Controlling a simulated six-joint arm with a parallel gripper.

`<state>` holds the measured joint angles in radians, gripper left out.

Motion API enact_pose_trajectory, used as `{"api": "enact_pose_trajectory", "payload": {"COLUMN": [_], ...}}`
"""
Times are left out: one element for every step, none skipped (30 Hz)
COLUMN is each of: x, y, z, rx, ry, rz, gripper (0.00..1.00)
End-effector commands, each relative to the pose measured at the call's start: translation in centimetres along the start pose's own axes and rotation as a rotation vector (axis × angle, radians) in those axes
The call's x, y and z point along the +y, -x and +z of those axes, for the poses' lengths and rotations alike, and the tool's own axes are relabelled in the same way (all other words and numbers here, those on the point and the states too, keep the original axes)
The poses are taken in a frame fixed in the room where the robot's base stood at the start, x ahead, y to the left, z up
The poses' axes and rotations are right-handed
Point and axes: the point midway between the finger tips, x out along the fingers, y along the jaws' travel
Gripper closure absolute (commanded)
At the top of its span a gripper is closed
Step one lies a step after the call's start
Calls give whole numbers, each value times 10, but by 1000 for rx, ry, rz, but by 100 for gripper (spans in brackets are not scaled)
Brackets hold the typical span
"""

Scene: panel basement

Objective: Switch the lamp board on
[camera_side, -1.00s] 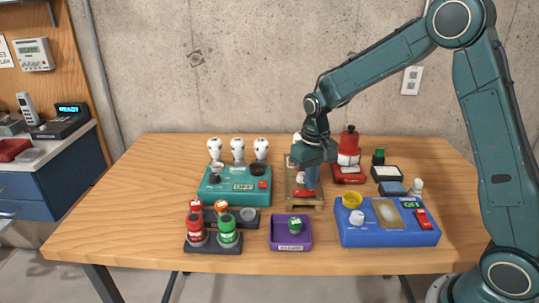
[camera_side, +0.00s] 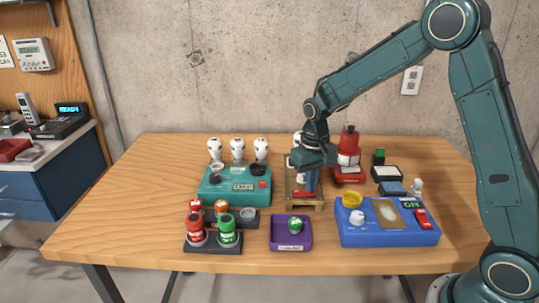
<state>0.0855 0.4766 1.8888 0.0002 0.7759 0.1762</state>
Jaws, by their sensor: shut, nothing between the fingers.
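The teal box (camera_side: 214,198), apparently the lamp board, stands left of centre. Three white bulbs (camera_side: 238,150) stand behind it, and none looks lit. It has a dark round knob or socket at each back corner, a small display (camera_side: 243,187) too blurred to read surely, and a red button (camera_side: 263,184). My gripper (camera_side: 311,190) is shut and empty, pointing down over a small wooden stand (camera_side: 307,203) to the right of the teal box. A red piece (camera_side: 299,194) shows beside the fingertips. I cannot tell whether the fingers touch the stand.
A blue box (camera_side: 392,236) with a yellow ring, white knob and red switch stands at right. In front are a purple tray (camera_side: 291,245) with a green piece and dark racks (camera_side: 213,248) with red and green canisters. A red bottle (camera_side: 349,140) stands behind.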

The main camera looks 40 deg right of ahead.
Motion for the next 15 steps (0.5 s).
{"api": "enact_pose_trajectory", "payload": {"x": [0,0,0,0,0,0,0,0,0,0,0,0,0,0,0], "y": [-1,-1,-2,-2,-2,-3,-3,-3,-3,-2,-2,-1,-1,0,2], "z": [0,0,0,0,0,0,0,0,0,0,0,0,0,0,0], "rx": [-1,-1,-1,-1,-1,-1,-1,-1,-1,-1,0,0,0,1,1], "ry": [0,0,0,0,0,1,1,0,1,1,1,0,0,0,0], "rz": [0,0,0,0,0,0,0,0,0,0,0,0,0,0,0], "gripper": [100,100,100,100,100,100,100,100,100,100,100,100,100,100,100]}}
